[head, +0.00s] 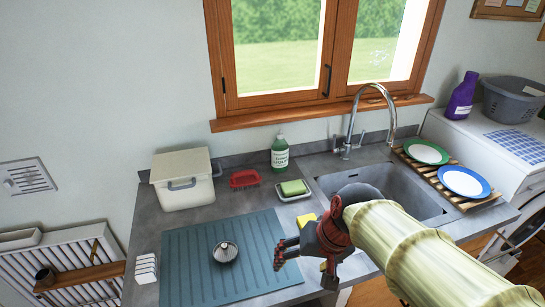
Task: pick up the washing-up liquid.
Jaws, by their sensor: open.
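The washing-up liquid (280,155) is a green bottle with a pale label. It stands upright at the back of the grey counter, below the window sill and left of the sink. My gripper (280,254) is open with nothing seen between its fingers. It is over the front of the counter, near the right edge of the blue-grey mat, apart from the bottle and nearer to me. The bottle is in clear view.
A cream bin (182,180) stands left. A ridged mat (188,267) holds a metal strainer (225,251). The sink (408,191) and tap (350,125) are right. A purple bottle (461,97) stands farther right.

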